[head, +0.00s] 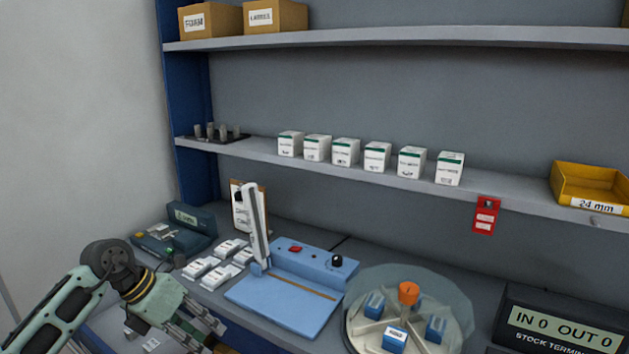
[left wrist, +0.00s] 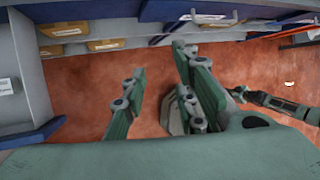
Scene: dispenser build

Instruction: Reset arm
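My left gripper (head: 205,328) is at the lower left of the head view, in front of the counter and left of the blue sealing device. In the left wrist view its two fingers (left wrist: 160,68) stand apart with only reddish floor between them, so it is open and empty. A green and black arm part (left wrist: 275,102) at the right of the left wrist view looks like my right arm. Its fingers are too small to read. My right arm does not show in the head view.
The counter holds a blue device (head: 285,302) with a raised lever, white packs (head: 212,270), a round carousel (head: 362,342) with blue boxes and a stock terminal (head: 560,325). White cartons (head: 345,152) and a yellow bin (head: 590,185) stand on the shelf above.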

